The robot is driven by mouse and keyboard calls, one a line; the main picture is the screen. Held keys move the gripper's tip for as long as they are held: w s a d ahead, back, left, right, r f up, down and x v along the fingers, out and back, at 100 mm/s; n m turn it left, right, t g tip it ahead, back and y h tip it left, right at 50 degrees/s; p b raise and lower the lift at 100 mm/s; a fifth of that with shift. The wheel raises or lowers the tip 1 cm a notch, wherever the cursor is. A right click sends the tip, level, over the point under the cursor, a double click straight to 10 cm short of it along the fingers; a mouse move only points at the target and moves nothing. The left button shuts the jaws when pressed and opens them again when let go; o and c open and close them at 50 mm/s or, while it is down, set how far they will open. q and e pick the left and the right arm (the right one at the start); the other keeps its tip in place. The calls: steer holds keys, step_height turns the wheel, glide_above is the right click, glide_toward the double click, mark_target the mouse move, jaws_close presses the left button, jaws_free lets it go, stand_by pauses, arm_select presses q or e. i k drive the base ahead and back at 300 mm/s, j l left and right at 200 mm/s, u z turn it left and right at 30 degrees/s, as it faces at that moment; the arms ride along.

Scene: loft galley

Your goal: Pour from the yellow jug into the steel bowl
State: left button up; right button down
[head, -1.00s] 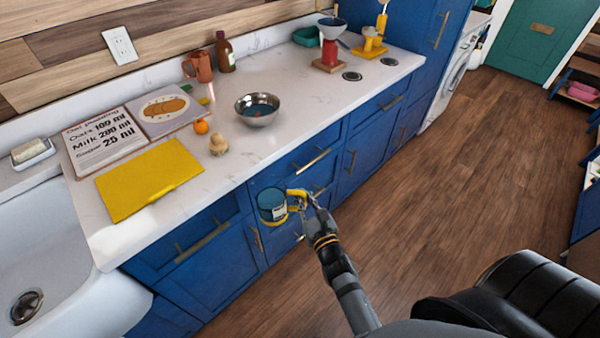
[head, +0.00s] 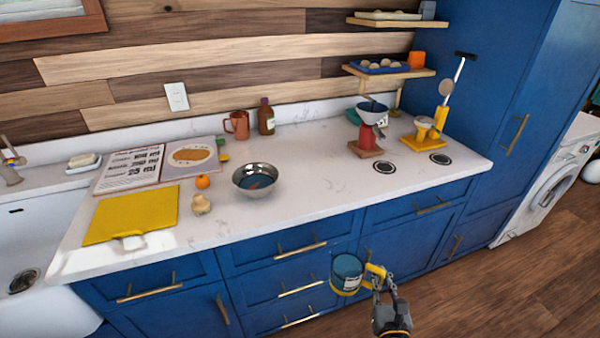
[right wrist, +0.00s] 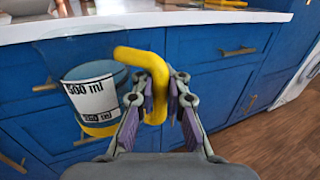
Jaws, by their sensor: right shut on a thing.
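The yellow jug (head: 346,274) has a see-through body, a yellow handle and base, and a white label with "500 ml" and "250 ml" marks in the right wrist view (right wrist: 95,98). Its inside looks blue; I cannot tell liquid from cabinet colour. My right gripper (head: 380,288) is shut on its handle, also in the right wrist view (right wrist: 157,95). The jug hangs roughly upright in front of the drawers, below the counter edge. The steel bowl (head: 255,178) stands on the counter, up and left of the jug, with something bluish and reddish inside. My left gripper is out of view.
The counter (head: 315,185) is clear right of the bowl. A yellow board (head: 130,212), a garlic-like bulb (head: 201,204) and an orange fruit (head: 203,181) lie left. A mug (head: 238,125) and bottle (head: 266,118) stand behind.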

mark_target(246, 175)
steer(key=i+l, duration=0.1)
steer(key=l, duration=1.5)
steer(key=i+l, duration=0.15)
steer(key=l, duration=0.65)
steer(key=l+u, duration=0.15)
steer(key=u, duration=1.65)
